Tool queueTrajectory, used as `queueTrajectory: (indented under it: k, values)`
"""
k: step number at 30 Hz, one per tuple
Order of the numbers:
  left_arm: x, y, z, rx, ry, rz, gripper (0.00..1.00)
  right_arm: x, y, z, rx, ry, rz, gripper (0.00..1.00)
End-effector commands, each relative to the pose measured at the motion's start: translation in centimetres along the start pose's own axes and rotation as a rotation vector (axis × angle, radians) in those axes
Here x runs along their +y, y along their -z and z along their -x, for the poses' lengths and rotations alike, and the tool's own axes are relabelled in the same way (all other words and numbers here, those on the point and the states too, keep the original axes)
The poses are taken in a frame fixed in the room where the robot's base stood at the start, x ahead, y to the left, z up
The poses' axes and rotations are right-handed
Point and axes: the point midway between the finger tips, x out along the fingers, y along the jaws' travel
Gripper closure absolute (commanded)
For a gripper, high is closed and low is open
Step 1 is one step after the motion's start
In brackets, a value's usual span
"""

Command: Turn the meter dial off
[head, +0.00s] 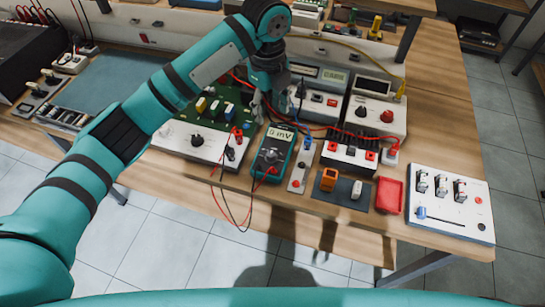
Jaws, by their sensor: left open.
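The multimeter (287,147) is teal and black and lies on the wooden workbench (330,218) near its front edge. Its lit display (281,134) reads what looks like 0 mV. Its round dial (270,155) shows below the display, but I cannot tell its pointer's setting. Red and black leads run from its lower end and hang over the bench edge. My left gripper (270,108) points down just behind the meter's display end, apart from the dial. It is open, with nothing seen between its fingers. My right gripper is not in view.
A white-panelled circuit board (200,143) stands left of the meter, and a narrow switch strip (299,172) right of it. Bench instruments (376,113) stand behind. A red tray (389,195) and a white switch panel (450,205) lie farther right. Loose leads cross the area.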

Motion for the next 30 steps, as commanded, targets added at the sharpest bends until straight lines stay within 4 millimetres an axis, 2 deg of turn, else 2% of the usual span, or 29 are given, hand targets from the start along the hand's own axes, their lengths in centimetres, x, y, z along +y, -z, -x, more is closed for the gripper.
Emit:
queueTrajectory:
  k: [4,8,24,30]
  values:
    - [0.1,0.4,-0.1,-0.013,-0.024,-0.066,0.52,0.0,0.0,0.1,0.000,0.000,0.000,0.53]
    - [0.1,0.4,-1.7,-0.011,-0.024,-0.065,0.52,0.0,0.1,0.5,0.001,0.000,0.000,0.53]
    - [0.4,0.3,-13.2,-0.010,-0.023,-0.061,0.52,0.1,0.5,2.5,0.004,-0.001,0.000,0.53]
    - [0.4,0.2,-16.0,-0.010,-0.021,-0.061,0.52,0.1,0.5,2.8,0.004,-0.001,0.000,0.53]
